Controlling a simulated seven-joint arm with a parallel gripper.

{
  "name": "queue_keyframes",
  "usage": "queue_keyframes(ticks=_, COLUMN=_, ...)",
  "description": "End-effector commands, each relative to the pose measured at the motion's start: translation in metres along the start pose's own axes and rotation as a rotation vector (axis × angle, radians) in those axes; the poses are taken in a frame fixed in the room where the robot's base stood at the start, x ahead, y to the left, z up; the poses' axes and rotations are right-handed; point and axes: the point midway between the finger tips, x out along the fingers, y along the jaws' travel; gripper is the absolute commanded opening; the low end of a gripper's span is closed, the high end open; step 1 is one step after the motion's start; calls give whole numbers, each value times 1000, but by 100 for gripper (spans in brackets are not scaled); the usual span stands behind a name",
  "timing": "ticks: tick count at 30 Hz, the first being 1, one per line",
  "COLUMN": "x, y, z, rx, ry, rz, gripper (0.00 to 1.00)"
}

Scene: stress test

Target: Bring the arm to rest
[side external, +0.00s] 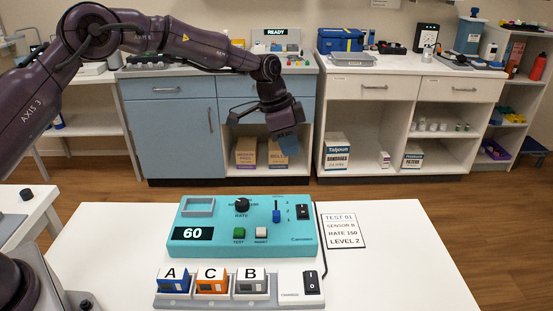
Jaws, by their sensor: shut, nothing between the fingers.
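My arm reaches in from the left and is raised above the table, well clear of it. My gripper (285,143) hangs at its end, behind and above the teal device; it is shut and empty. The teal device (185,250) stands on the white table (405,265). It has a display reading 60, a black knob (242,205), a green button (239,233), a white button (261,233), a blue slider (276,213) and a black switch (302,212).
In front of the device, a white rack (288,299) holds blue A, orange C and grey B blocks, beside a black switch (311,282). A printed card (343,230) lies at right, reading TEST 01, SENSOR B, RATE 150, LEVEL 2. Cabinets (170,130) and shelves stand behind.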

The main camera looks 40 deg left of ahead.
Motion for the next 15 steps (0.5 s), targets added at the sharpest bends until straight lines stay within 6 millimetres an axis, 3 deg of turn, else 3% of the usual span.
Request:
queue_keyframes(ticks=2, x=1, y=1, z=1, rx=-49, ry=-2, rz=2, gripper=0)
queue_keyframes(ticks=4, x=14, y=11, z=15, rx=-117, ry=-45, rz=30, gripper=0)
queue_keyframes(ticks=6, x=12, y=21, z=29, rx=-179, ry=-81, rz=35, gripper=0)
queue_keyframes(ticks=11, x=-22, y=46, z=55, rx=-297, ry=-136, rz=-1, gripper=0)
queue_keyframes(ticks=15, x=-62, y=70, z=80, rx=-390, ry=-157, rz=-56, gripper=0)
